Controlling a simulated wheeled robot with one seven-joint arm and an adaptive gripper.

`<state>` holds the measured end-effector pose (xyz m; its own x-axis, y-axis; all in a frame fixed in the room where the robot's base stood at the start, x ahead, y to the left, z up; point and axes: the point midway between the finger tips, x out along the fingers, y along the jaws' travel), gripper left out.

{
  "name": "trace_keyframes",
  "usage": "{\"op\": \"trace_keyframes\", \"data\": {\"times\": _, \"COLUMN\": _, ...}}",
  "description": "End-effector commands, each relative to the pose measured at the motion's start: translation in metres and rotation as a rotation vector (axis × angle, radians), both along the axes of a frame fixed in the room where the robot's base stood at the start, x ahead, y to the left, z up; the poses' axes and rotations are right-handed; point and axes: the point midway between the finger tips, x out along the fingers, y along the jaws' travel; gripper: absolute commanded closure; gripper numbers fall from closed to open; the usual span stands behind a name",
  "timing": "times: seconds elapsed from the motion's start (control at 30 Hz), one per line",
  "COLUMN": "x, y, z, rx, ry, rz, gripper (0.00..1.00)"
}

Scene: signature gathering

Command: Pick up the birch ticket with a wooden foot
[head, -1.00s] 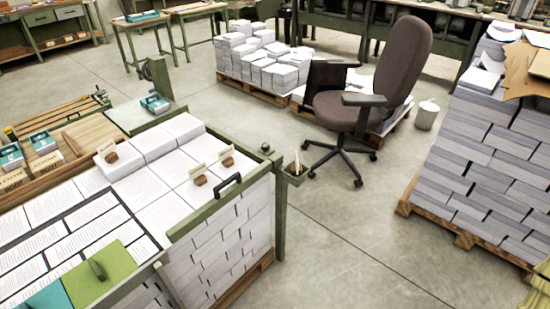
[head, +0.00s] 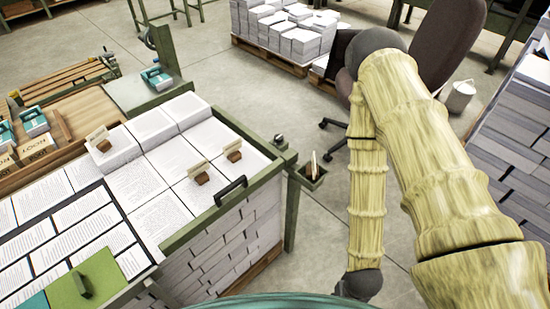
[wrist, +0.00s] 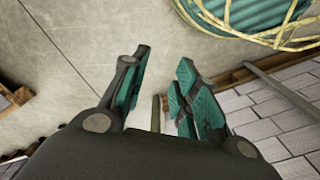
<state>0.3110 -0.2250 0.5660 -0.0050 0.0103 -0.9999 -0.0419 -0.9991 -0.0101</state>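Three small pale tickets, each in a brown wooden foot, stand on the white paper stacks in the head view: a left one (head: 98,138), a middle one (head: 199,172) and a right one (head: 233,151). A further pale slip (head: 313,166) stands in a small holder at the bench corner post. I cannot tell which is birch. My gripper (wrist: 164,60) shows in the wrist view with its teal-padded fingers apart and nothing between them. It is over the floor beside the paper stacks, away from the tickets. In the head view I cannot make out its fingers.
A green rail (head: 222,225) with a black handle (head: 230,190) edges the paper stacks (head: 150,180). A green post (head: 291,215) stands at its corner. An office chair (head: 450,45) and a paper pallet (head: 500,150) are at right.

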Motion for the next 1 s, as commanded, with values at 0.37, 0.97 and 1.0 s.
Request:
{"op": "trace_keyframes", "data": {"times": 0.37, "x": 0.142, "y": 0.029, "z": 0.082, "rx": 0.072, "ry": -0.008, "rz": -0.033, "gripper": 0.71}}
{"op": "trace_keyframes", "data": {"times": 0.97, "x": 0.347, "y": 0.034, "z": 0.317, "rx": 0.006, "ry": -0.003, "rz": -0.07, "gripper": 0.71}}
{"op": "trace_keyframes", "data": {"times": 1.0, "x": 0.351, "y": 0.033, "z": 0.325, "rx": 0.0, "ry": -0.003, "rz": -0.073, "gripper": 0.71}}
